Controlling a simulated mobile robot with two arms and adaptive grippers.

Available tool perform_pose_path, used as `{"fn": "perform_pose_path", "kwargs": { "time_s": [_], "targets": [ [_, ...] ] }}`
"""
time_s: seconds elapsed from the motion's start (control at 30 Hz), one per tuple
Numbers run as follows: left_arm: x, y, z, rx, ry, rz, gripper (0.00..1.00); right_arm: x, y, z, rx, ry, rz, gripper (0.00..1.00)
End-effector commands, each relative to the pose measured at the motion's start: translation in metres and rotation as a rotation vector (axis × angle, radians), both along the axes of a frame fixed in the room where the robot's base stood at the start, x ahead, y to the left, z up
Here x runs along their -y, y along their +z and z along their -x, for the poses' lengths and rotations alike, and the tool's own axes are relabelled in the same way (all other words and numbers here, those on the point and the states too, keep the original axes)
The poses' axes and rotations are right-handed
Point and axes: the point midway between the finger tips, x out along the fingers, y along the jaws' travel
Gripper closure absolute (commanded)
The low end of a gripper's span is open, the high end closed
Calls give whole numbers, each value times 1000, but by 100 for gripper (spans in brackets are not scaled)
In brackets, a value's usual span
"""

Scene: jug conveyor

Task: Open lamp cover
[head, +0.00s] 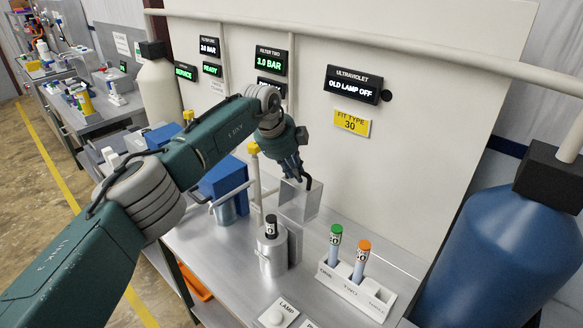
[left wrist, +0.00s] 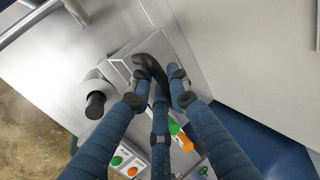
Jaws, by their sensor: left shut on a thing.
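The lamp cover appears to be a silver metal box (head: 299,203) on the steel bench against the white panel. A curved black handle (left wrist: 150,67) stands up from it in the left wrist view. My left gripper (head: 297,179) is directly above the box, its fingers closed around the handle; in the left wrist view the gripper (left wrist: 157,86) has fingers on both sides of it. I cannot see that the cover is raised. The ultraviolet display (head: 353,85) reads "OLD LAMP OFF", above a yellow "FIT TYPE 30" label (head: 352,123). My right gripper is not in view.
A steel cylinder (head: 272,252) with a black-topped piece stands left of the box. A white rack (head: 356,288) holds green-capped (head: 334,243) and orange-capped (head: 361,259) tubes. A blue tank (head: 500,255) stands at right.

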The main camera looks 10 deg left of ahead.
Motion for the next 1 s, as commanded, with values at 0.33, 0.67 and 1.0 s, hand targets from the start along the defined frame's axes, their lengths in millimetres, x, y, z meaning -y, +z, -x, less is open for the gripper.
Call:
{"fn": "perform_pose_path", "kwargs": {
  "time_s": [0.33,0.67,1.0],
  "targets": [
    [0,3,-1,3,4,1,100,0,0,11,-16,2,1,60],
    [-1,2,-1,2,3,-1,67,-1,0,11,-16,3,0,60],
    [-8,25,8,5,0,-2,67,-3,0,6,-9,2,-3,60]
  ]
}}
